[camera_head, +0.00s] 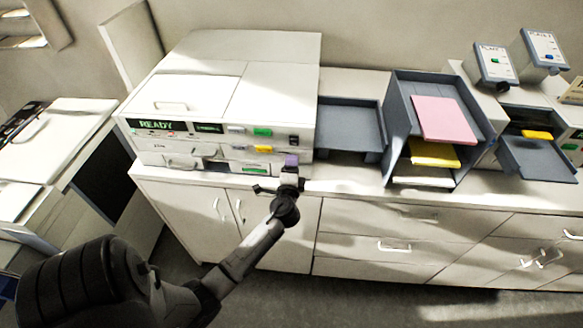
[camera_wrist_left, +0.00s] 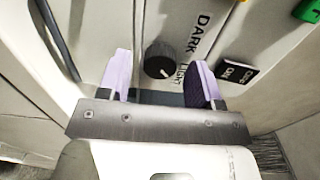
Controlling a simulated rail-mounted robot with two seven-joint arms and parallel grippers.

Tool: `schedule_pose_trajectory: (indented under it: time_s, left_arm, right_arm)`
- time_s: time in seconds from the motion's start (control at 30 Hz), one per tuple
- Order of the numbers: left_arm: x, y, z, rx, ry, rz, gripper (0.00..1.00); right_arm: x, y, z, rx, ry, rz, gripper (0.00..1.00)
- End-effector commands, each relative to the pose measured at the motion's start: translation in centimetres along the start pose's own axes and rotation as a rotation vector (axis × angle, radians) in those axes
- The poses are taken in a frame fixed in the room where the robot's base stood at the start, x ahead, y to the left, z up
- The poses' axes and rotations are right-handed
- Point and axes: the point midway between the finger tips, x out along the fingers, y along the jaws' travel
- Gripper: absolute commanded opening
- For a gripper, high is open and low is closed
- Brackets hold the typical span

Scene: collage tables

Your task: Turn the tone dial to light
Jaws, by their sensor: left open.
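The tone dial (camera_wrist_left: 160,60) is a round black knob on the pale front panel of the copier in the left wrist view. A small pale mark shows at its lower edge. Beside it are the printed words DARK, higher up, and LIGHT, lower down. My left gripper (camera_wrist_left: 161,66) is open, with one purple finger on each side of the dial. I cannot tell whether either finger touches it. In the head view my left gripper (camera_head: 291,165) is at the lower right of the copier front (camera_head: 215,150) and hides the dial. My right gripper is not in view.
A black rocker switch (camera_wrist_left: 238,72) and a green button (camera_wrist_left: 307,11) are on the panel to the right of the dial. The copier stands on a white cabinet (camera_head: 370,215). To its right are a grey tray (camera_head: 345,125) and a paper rack (camera_head: 398,95) with coloured sheets.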

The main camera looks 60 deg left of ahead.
Motion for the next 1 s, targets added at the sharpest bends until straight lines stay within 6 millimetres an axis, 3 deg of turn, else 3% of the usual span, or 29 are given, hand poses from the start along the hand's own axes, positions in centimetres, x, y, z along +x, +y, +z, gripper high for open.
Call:
schedule_pose_trajectory:
  time_s: [0.27, 0.7, 1.0]
  left_arm:
    - [-1.7, 0.2, 0.0, -0.002, 0.001, 0.003, 0.59]
    - [-10.1, 0.3, 0.0, -0.002, 0.0, 0.003, 0.59]
    - [-13.3, 0.1, 0.0, 0.0, 0.0, 0.001, 0.59]
  right_arm:
    - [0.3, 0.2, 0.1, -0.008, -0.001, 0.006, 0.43]
    - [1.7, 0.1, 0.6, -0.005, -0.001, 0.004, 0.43]
    - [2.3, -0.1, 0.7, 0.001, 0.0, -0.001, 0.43]
